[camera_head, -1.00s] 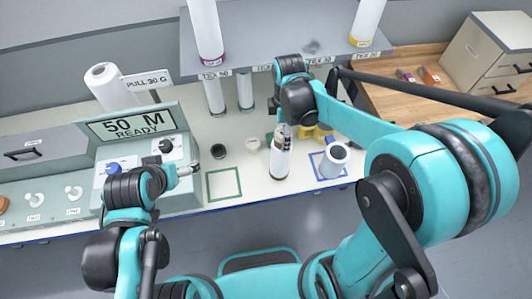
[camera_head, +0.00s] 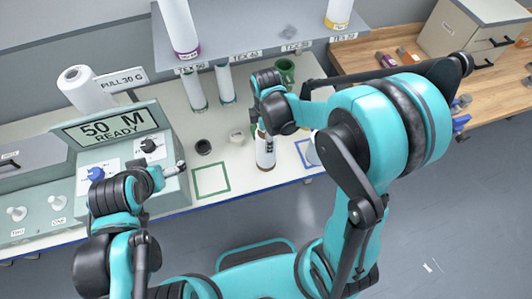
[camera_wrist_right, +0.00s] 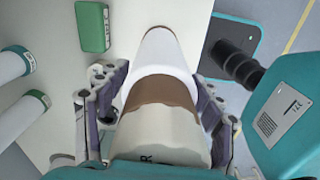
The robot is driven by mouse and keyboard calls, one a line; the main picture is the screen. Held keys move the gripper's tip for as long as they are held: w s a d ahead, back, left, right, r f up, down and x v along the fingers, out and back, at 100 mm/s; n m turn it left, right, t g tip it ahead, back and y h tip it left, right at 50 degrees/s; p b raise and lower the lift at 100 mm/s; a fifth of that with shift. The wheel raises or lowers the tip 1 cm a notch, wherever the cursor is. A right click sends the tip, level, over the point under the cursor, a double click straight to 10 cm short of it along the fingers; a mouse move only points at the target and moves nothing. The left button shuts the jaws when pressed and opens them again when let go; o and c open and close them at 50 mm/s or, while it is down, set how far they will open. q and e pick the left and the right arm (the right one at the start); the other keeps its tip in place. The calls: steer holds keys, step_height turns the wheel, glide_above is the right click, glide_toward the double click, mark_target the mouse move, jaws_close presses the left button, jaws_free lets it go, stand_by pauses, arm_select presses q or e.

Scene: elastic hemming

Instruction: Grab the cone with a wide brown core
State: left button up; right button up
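A white cone with brown bands at its ends (camera_head: 265,150) stands upright near the front edge of the white bench, right of the green square outline. In the right wrist view the cone (camera_wrist_right: 160,95) fills the middle, with a wide brown band between white thread and a cream part nearer the camera. My right gripper (camera_head: 264,129) is over the cone's top. Its purple-padded fingers lie against both sides of the cone in the wrist view (camera_wrist_right: 160,105). My left gripper (camera_head: 180,168) is beside the grey control box; its opening is too small to judge.
The control box (camera_head: 110,130) reads "50 M READY". A green square outline (camera_head: 211,179) is empty. A shelf (camera_head: 250,40) hangs behind.

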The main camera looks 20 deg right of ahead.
steer(key=c, duration=1.1)
steer(key=shift+r, duration=0.1)
steer(key=shift+c, duration=0.2)
